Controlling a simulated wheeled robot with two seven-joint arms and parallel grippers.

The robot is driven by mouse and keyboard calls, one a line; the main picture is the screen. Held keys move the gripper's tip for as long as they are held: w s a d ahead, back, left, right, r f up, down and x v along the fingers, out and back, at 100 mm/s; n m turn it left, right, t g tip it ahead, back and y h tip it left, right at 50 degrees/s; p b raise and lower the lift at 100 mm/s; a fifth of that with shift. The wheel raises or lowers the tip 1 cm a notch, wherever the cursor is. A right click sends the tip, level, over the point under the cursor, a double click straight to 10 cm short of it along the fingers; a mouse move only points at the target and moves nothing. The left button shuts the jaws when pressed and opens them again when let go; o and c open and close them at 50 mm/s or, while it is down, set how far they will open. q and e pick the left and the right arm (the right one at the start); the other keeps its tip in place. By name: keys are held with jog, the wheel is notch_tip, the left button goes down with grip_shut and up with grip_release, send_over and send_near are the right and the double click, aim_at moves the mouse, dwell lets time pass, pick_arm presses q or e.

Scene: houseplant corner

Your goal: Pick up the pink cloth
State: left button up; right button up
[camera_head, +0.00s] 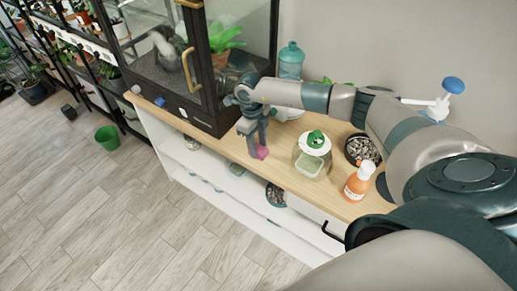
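The pink cloth (262,153) is a small bunched patch on the wooden bench top, near its front edge. My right gripper (257,149) points down right at the cloth, and its fingers partly hide it. Its two fingers look a little apart, but I cannot tell whether they grip the cloth or only stand beside it. My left gripper is not in view.
A dark-framed glass cabinet (214,95) stands left of the gripper. To the right are a green-lidded glass jar (312,160), an orange bottle (358,182) and a bowl of pebbles (362,149). A teal canister (291,62) stands behind.

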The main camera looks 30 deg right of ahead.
aim_at(258, 148)
jog(key=c, duration=0.5)
jog(key=shift+r, duration=0.1)
jog(key=shift+c, duration=0.2)
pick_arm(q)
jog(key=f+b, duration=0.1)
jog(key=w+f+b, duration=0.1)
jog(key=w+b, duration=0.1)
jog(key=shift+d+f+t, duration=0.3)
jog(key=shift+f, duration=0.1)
pick_arm(e)
notch_tip(258, 148, up, 10)
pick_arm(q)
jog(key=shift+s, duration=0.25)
